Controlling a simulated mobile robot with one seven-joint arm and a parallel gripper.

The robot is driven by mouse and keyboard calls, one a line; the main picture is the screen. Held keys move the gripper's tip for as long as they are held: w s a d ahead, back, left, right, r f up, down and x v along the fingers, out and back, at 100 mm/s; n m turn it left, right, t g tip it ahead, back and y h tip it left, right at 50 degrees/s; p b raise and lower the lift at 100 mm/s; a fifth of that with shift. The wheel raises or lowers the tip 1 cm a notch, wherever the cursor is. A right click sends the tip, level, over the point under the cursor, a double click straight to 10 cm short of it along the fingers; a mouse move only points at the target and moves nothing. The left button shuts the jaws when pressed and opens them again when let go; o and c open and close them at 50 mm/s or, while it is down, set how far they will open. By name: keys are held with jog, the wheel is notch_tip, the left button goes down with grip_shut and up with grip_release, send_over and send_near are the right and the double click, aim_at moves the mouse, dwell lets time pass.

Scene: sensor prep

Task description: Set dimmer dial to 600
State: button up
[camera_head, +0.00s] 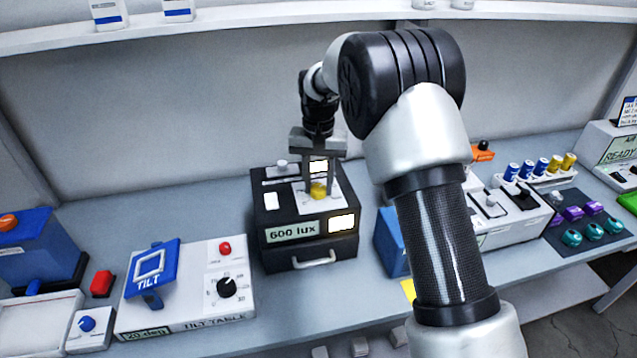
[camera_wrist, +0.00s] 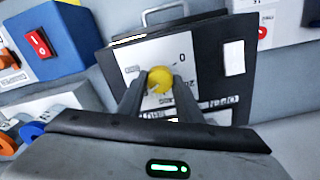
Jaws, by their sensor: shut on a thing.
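The black dimmer box (camera_head: 268,226) stands on the bench in the head view, with a display (camera_head: 293,233) that reads "600 lux" on its front. A yellow dial (camera_head: 319,190) sits on the white panel on its top. My gripper (camera_head: 320,180) reaches down from above with its fingers on the dial. In the wrist view my gripper (camera_wrist: 158,86) is shut on the yellow dial (camera_wrist: 158,76), one finger on each side. The white panel (camera_wrist: 130,65) and a "0" mark show around it. The fingers hide part of the dial and its scale.
A tilt table unit (camera_head: 186,287) with a black knob and red button stands to the left. A blue box (camera_head: 392,243) stands close on the right, partly behind my arm. Colored vials (camera_head: 541,166) are farther right. A shelf (camera_head: 250,17) runs above.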

aim_at(318, 188)
dwell(0.4)
jog(key=o, duration=1)
jog(key=shift+o, duration=0.2)
jog(key=shift+r, duration=0.15)
notch_tip(318, 188, up, 17)
jog(key=shift+r, duration=0.15)
